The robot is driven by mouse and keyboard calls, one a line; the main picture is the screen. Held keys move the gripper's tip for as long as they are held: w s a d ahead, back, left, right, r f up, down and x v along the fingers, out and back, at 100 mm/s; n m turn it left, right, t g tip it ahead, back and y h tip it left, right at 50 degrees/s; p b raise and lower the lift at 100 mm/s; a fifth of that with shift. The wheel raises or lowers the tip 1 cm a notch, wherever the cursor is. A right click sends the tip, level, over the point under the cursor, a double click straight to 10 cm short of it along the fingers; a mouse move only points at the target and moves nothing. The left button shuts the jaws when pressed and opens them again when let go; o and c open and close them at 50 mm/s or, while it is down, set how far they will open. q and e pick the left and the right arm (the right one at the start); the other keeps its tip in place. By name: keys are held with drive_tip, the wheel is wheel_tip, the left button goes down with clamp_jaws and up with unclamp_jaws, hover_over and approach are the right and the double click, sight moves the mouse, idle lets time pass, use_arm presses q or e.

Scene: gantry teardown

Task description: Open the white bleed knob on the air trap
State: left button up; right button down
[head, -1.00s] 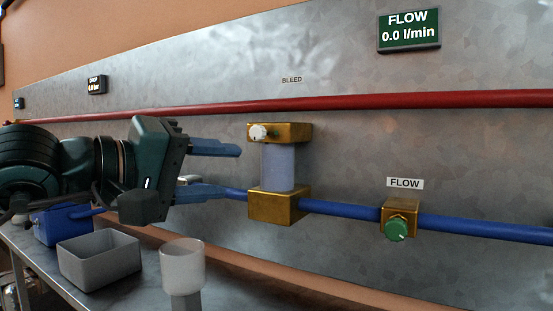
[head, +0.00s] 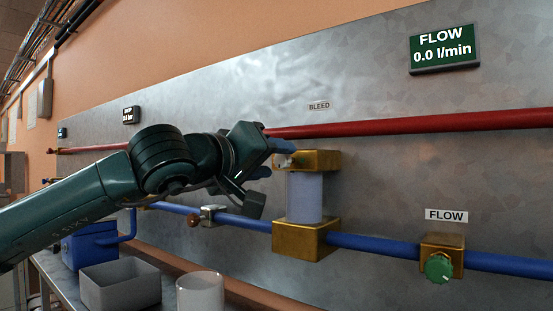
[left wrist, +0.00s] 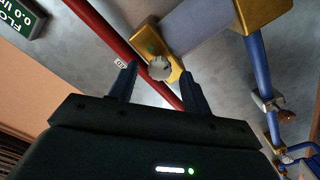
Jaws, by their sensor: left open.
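The air trap has brass end blocks and a clear bluish cylinder (head: 304,197), mounted on the metal panel below the BLEED label (head: 319,106). Its white bleed knob (left wrist: 160,68) shows in the left wrist view, just beyond and between my fingertips. In the head view the knob (head: 282,160) is mostly hidden by my fingers. My left gripper (head: 280,158) is at the left side of the top brass block (head: 318,160). It also shows in the left wrist view (left wrist: 157,75), with two blue fingers apart and nothing gripped. My right gripper is not in view.
A red pipe (head: 400,124) runs behind and above the trap, and a blue pipe (head: 375,243) runs through its lower block. A green flow knob (head: 438,267) is at the right. A grey bin (head: 120,287) and a translucent cup (head: 200,294) stand below.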

use_arm(q)
drive_tip(key=shift+x, duration=0.8)
drive_tip(key=shift+c, duration=0.2)
drive_tip(key=c, duration=0.9)
